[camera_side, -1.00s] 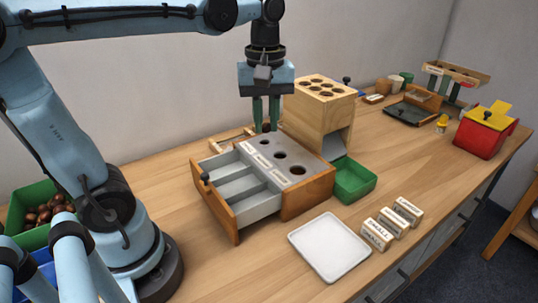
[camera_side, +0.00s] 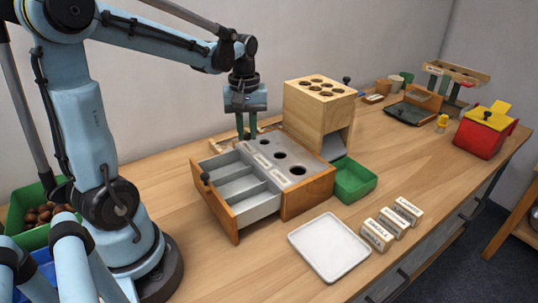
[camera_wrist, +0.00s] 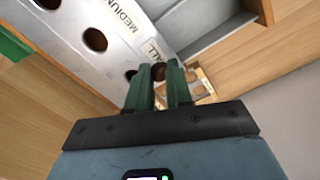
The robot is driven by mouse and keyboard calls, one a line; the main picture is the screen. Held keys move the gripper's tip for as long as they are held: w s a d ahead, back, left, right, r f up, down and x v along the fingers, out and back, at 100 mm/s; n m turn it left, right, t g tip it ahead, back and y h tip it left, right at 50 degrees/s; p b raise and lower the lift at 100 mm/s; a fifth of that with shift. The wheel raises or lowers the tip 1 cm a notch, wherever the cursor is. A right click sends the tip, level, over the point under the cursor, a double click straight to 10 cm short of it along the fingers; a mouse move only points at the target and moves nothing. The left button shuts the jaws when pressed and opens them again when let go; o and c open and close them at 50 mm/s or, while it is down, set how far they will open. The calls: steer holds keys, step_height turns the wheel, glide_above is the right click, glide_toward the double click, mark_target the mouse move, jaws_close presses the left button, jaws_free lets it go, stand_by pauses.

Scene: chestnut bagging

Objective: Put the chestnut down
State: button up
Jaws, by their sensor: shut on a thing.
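My gripper (camera_side: 246,132) is low behind the grey-topped sizing box (camera_side: 318,196), at its far left edge. In the wrist view its green fingers (camera_wrist: 159,84) are shut on a dark brown chestnut (camera_wrist: 158,70), which shows between the fingertips. The fingertips appear over or beside the end of the box's holed top plate, near its smallest hole (camera_wrist: 130,75). I cannot tell how high the chestnut is. The box's open drawer (camera_side: 238,190) has several grey compartments, which look empty in the side view. The chestnut is hidden in the side view.
A small wooden tray (camera_wrist: 208,79) lies just beyond the fingertips. A tall wooden block with holes (camera_side: 312,112) stands right of my gripper. A green bin (camera_side: 356,182), a white tray (camera_side: 330,246) and labelled blocks (camera_side: 378,234) are nearer the front. A green crate of chestnuts (camera_side: 24,197) is at left.

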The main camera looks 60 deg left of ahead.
mark_target(247, 133)
steer(key=shift+f, duration=1.05)
steer(key=shift+f, duration=0.1)
steer(key=o, duration=0.8)
step_height(247, 133, up, 12)
steer(key=s+d+f+m+t, duration=0.1)
steer(key=d+f+m+t, duration=0.2)
steer(key=d+m, duration=0.3)
steer(key=s+d+f+m+t, duration=0.2)
steer(key=d+f+m+t, duration=0.2)
steer(key=d+m, duration=0.2)
steer(key=shift+s+d+f+m, duration=0.2)
steer(key=shift+d+f+m, duration=0.2)
steer(key=shift+d, duration=0.8)
